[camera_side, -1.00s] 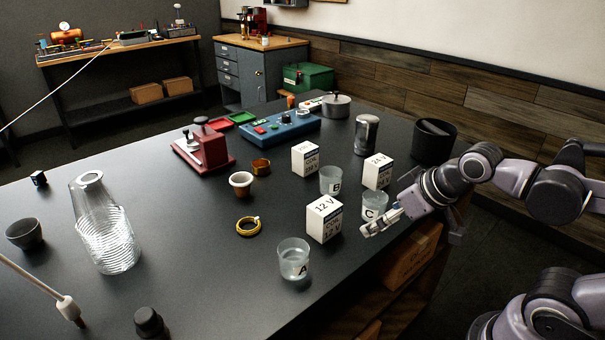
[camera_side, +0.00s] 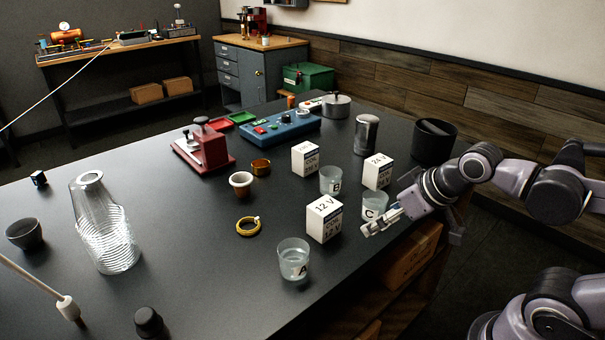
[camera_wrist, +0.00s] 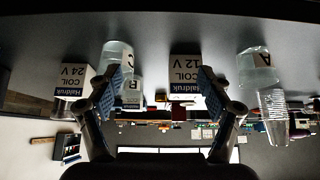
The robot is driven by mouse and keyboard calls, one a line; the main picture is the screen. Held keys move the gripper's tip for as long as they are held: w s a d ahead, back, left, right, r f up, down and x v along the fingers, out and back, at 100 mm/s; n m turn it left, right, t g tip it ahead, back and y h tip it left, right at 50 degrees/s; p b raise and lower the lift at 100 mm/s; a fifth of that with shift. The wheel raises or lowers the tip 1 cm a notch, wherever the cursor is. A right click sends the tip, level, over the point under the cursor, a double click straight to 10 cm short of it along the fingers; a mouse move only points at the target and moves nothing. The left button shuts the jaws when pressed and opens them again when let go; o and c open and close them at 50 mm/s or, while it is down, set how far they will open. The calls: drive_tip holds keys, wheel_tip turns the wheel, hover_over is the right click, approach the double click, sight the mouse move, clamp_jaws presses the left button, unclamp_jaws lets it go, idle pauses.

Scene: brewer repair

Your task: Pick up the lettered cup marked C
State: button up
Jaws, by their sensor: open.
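The clear cup marked C (camera_side: 372,204) stands upright on the dark table, by the right edge, below the 24 V box. My gripper (camera_side: 381,224) is open and low beside it, its fingers partly overlapping the cup in the side view. In the upside-down wrist view, cup C (camera_wrist: 116,51) is beyond the left finger and partly hidden by it, not between the fingers. My gripper (camera_wrist: 160,85) shows two spread fingers with nothing held. Whether a finger touches the cup I cannot tell.
Cup B (camera_side: 331,181) stands behind cup C, and cup A (camera_side: 293,261) nearer the camera. A 12 V coil box (camera_side: 324,220) is left of my gripper; it shows between the fingers in the wrist view (camera_wrist: 185,68). A 24 V box (camera_side: 377,171) stands behind cup C.

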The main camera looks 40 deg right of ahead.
sight(375, 197)
drive_tip(key=w+d+r+m+g+h, duration=0.35)
drive_tip(key=w+r+m, duration=0.3)
drive_tip(key=m, duration=0.35)
drive_tip(key=shift+g, duration=0.45)
drive_tip(key=shift+s+d+x, duration=0.15)
drive_tip(key=shift+s+x, duration=0.05)
drive_tip(key=shift+x, duration=1.5)
drive_tip(key=shift+s+d+x, duration=0.1)
drive_tip(key=shift+s+x, duration=0.1)
drive_tip(key=shift+x, duration=1.5)
drive_tip(key=shift+s+d+x, duration=0.15)
drive_tip(key=shift+s+x, duration=0.05)
drive_tip(key=shift+x, duration=1.5)
drive_tip(key=c, duration=1.3)
